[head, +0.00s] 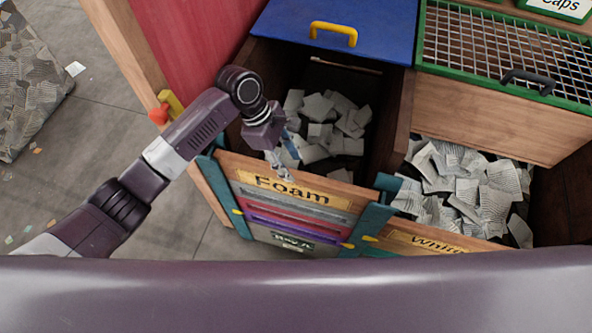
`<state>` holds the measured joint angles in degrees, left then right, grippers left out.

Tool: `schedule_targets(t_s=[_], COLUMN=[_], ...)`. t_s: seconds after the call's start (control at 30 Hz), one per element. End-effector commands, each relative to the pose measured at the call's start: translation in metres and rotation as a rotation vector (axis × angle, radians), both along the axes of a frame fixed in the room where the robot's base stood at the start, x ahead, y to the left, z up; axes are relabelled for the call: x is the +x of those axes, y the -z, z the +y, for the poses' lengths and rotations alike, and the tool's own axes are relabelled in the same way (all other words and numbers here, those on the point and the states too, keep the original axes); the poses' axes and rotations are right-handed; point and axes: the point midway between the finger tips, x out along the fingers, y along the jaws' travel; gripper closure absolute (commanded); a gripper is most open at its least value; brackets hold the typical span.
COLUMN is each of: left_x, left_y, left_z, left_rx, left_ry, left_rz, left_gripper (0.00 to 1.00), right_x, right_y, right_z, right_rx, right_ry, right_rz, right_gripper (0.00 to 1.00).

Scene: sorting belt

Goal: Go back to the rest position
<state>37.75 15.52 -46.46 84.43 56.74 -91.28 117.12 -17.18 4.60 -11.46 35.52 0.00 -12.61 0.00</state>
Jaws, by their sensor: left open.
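My left arm comes in from the left in the head view. Its gripper (281,160) hangs over the front edge of an open wooden bin with a label reading "Foam" (285,188). The gripper is open, and its fingers are small and partly lost against the pale pieces behind them. No object shows clearly between them. White foam pieces (335,118) lie inside the bin, below and behind the gripper. My right gripper is not in view.
A bin of paper scraps (465,190) stands at the right. A blue lid (345,28) with a yellow handle and a green-framed mesh cover (500,55) lie behind. A red panel (190,45) stands at the back left. Grey floor is open at the left, beside a heap of paper (25,75).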

Motion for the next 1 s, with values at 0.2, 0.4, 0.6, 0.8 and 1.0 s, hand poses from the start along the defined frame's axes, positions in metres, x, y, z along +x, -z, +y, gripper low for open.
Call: schedule_targets(t_s=[0.2,0.4,0.6,0.8,1.0], left_x=[0.001,0.001,0.001,-0.01,-0.044], left_y=[-0.006,-0.006,-0.005,0.001,0.016], left_z=[0.003,0.003,0.002,-0.002,-0.009], left_rx=[0.001,0.001,0.001,-0.02,-0.082], left_ry=[-0.001,0.0,0.0,0.065,0.31], left_rz=[0.001,0.001,0.001,-0.032,-0.197], left_gripper=[0.6,0.6,0.6,0.6,0.6], right_x=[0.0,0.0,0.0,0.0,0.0], right_y=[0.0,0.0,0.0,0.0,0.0], right_z=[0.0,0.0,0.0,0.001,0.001], right_rx=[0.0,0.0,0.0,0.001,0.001], right_ry=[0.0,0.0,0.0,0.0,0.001], right_rz=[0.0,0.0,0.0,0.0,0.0], right_gripper=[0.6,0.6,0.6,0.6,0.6])
